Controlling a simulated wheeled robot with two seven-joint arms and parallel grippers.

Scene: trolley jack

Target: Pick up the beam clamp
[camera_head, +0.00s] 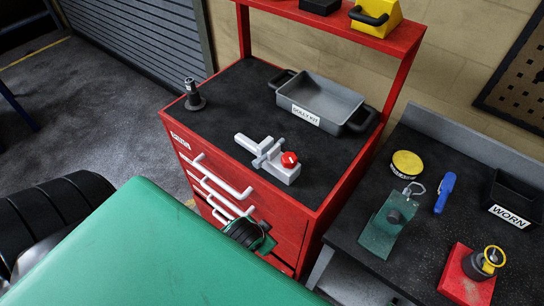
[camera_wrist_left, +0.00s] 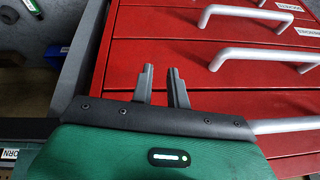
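The beam clamp (camera_head: 281,172) is a light grey metal clamp with a red knob. It lies on the dark top of the red tool cabinet (camera_head: 318,200), close to the front edge, in the head view. The left wrist view shows my left gripper (camera_wrist_left: 163,88) with its two dark fingers apart and nothing between them. They are in front of the cabinet's red drawers, and the clamp is not in that view. In the head view I cannot make out the left fingers. My right gripper is in neither view.
A grey tray (camera_head: 332,100) labelled DOLLY KIT stands behind the clamp, and a dark post-like part (camera_head: 194,98) stands at the left. Drawer handles (camera_head: 222,176) jut out in front. The right-hand bench (camera_head: 420,262) holds a WORN bin (camera_head: 515,200) and several parts.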

